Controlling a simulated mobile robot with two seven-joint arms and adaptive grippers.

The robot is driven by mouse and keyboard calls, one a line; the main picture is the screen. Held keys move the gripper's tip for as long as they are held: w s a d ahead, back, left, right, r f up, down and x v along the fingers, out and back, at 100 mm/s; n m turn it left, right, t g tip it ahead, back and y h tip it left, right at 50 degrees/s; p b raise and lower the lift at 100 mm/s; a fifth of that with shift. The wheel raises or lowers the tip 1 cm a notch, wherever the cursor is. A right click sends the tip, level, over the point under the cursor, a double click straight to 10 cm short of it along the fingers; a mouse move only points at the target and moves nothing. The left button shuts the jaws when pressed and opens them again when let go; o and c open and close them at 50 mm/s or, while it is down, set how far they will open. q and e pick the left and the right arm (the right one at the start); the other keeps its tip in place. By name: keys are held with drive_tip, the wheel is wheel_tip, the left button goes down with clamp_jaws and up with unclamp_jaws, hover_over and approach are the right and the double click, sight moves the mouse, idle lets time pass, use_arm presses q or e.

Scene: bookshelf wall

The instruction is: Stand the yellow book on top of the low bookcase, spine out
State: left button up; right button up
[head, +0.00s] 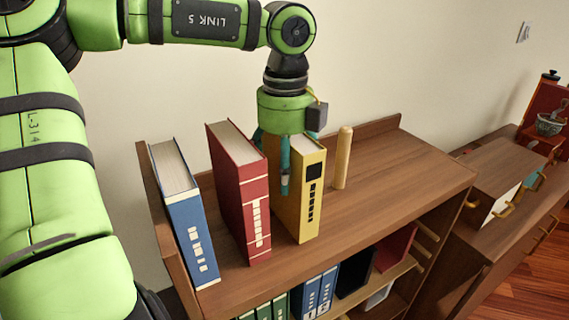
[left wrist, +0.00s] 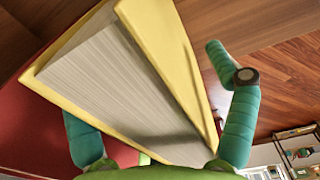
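The yellow book (head: 310,190) stands upright on top of the low bookcase (head: 385,185), its marked spine facing out toward the front. It is between a red book (head: 240,190) and a wooden peg, apart from the peg. My left gripper (head: 272,155) is at the book's upper part, pointing down, with one teal finger in front of the book's left side. In the left wrist view, the yellow book (left wrist: 165,60) lies between my fingers, page edges toward the camera. The right finger stands clear of the book; the fingers are spread. My right gripper is out of view.
A blue book (head: 186,220) stands at the left end, beside the raised end panel. The wooden peg (head: 343,158) stands right of the yellow book. The top further right is bare. Lower shelves hold green and blue binders (head: 315,292). A cabinet (head: 500,215) stands at right.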

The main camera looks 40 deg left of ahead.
use_arm(q)
wheel_tip(320, 180, up, 12)
drive_tip(key=shift+r, duration=0.1)
idle(0.5)
drive_tip(key=shift+w, duration=0.1)
